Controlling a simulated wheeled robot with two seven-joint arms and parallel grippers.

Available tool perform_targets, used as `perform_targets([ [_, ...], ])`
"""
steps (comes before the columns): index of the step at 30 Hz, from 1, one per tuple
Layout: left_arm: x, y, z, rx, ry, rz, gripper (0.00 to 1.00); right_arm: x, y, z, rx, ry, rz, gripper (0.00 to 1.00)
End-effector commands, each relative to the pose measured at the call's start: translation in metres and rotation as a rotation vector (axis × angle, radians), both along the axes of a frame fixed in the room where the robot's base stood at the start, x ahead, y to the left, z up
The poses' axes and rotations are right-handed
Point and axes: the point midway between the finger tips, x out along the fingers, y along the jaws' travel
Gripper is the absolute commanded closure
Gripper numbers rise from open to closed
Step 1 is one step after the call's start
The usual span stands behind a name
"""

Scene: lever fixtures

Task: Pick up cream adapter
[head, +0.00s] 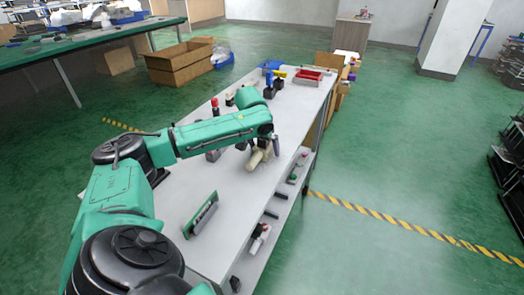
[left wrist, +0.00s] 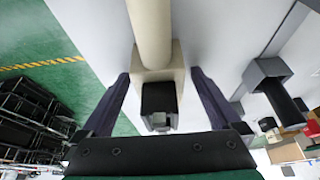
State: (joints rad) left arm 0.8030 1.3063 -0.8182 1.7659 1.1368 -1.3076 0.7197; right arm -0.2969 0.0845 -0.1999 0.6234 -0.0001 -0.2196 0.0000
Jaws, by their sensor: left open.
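The cream adapter (head: 258,158) lies on the white table near its right edge, in the middle of the head view. It has a round cream bar and a blocky end with a black socket. In the left wrist view the cream adapter (left wrist: 152,35) runs down between the two dark fingers. My left gripper (head: 260,146) is open at the adapter, with one finger on each side. In the left wrist view the gripper (left wrist: 160,73) shows gaps beside the adapter's block. My right gripper is not in view.
A green panel (head: 201,215) stands on the near table. A red tray (head: 307,76) and a blue-and-black lever fixture (head: 269,82) stand at the far end.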

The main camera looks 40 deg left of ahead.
Motion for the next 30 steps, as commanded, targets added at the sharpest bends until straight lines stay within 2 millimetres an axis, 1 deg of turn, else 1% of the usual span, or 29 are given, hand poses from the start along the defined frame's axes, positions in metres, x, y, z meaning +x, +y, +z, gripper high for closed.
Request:
perform_targets([
  [5, 0.0, 0.0, 0.0, 0.0, -0.001, 0.0, 0.03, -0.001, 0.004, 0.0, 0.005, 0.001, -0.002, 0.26],
  [6, 0.0, 0.0, 0.0, 0.0, -0.001, 0.0, 0.18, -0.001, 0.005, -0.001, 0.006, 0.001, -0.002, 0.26],
  [8, 0.0, 0.0, 0.0, 0.0, 0.0, 0.0, 0.41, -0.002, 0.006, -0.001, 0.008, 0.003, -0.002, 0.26],
  [9, 0.0, 0.0, 0.0, 0.0, 0.0, 0.0, 0.56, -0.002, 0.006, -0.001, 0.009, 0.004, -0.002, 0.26],
  [11, 0.0, 0.0, 0.0, 0.0, 0.0, 0.0, 0.79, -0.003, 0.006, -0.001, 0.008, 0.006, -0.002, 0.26],
  [12, 0.0, 0.0, 0.0, 0.0, 0.0, 0.0, 0.94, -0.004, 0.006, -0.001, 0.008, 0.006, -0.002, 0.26],
  [13, 0.0, 0.0, 0.0, 0.0, -0.001, 0.0, 0.99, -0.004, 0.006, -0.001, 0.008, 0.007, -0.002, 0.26],
  [20, 0.0, 0.0, 0.002, 0.0, -0.001, 0.001, 1.0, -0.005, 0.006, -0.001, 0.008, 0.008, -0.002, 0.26],
  [23, 0.0, 0.0, 0.008, 0.0, -0.001, 0.001, 1.0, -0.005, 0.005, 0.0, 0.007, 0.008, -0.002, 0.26],
  [26, 0.001, 0.0, 0.023, 0.0, -0.004, 0.001, 1.0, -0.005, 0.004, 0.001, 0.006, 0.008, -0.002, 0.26],
  [29, 0.001, 0.0, 0.048, 0.0, -0.007, 0.001, 1.0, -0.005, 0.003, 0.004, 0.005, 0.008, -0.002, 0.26],
  [30, 0.001, 0.0, 0.061, -0.001, -0.008, 0.001, 1.0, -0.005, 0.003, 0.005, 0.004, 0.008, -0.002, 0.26],
])
